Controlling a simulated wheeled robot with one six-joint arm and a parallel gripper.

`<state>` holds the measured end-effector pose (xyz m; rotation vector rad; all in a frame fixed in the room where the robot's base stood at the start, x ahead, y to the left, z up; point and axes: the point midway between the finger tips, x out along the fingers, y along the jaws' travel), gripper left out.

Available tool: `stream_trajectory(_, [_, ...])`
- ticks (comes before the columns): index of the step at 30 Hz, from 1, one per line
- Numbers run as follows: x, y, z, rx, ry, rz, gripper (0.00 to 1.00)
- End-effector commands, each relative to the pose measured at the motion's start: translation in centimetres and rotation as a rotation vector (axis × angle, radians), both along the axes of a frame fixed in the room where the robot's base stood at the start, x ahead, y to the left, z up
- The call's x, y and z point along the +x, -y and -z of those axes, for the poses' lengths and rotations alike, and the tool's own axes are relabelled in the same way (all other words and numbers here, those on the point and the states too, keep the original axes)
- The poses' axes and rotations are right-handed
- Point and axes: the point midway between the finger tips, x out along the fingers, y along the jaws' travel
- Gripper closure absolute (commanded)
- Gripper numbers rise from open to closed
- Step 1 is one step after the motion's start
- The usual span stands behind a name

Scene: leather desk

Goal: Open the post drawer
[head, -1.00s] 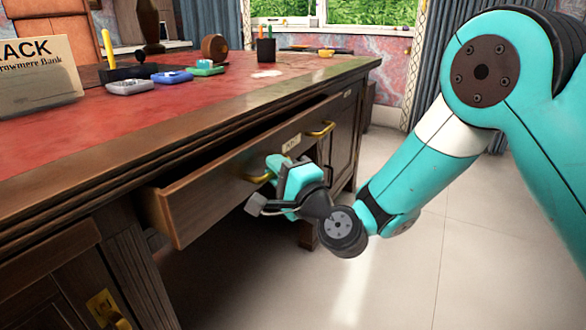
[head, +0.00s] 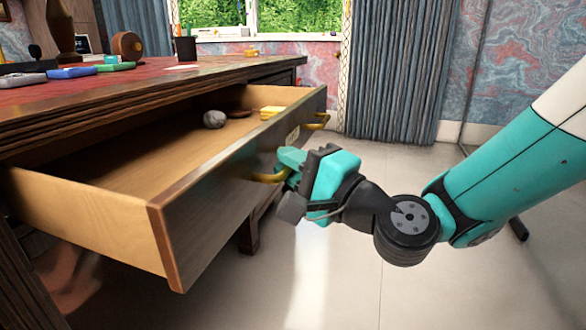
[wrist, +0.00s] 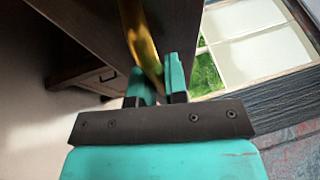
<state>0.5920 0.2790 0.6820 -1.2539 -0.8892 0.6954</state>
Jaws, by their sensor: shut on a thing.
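The post drawer (head: 215,215) is pulled well out from the desk in the head view, and its inside shows. It has two brass handles on its front. My gripper (head: 284,172) is shut on the nearer brass handle (head: 266,178). In the wrist view the brass handle (wrist: 143,45) passes between the two teal fingers of my gripper (wrist: 160,85). A label plate (head: 293,135) sits on the drawer front between the handles. Inside lie a grey round object (head: 214,119), a yellow object (head: 270,112) and a brown dish-like object (head: 240,113).
The desk (head: 120,92) has a red leather top with blue and green stamp pads, a pen cup (head: 185,47) and other small things. Curtains (head: 395,70) and a window are behind.

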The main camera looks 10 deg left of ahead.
Motion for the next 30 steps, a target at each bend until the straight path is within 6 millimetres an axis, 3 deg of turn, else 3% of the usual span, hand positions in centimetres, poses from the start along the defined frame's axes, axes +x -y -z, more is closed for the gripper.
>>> stream_trajectory(14, [-0.76,-0.36,0.09,-0.003,-0.006,-0.025,1.00])
stream_trajectory(15, [-0.75,-0.37,0.09,-0.003,-0.006,-0.025,0.79])
stream_trajectory(16, [-0.75,-0.36,0.08,-0.002,-0.005,-0.023,0.76])
stream_trajectory(30, [-0.53,0.14,0.20,-0.001,-0.003,-0.013,0.76])
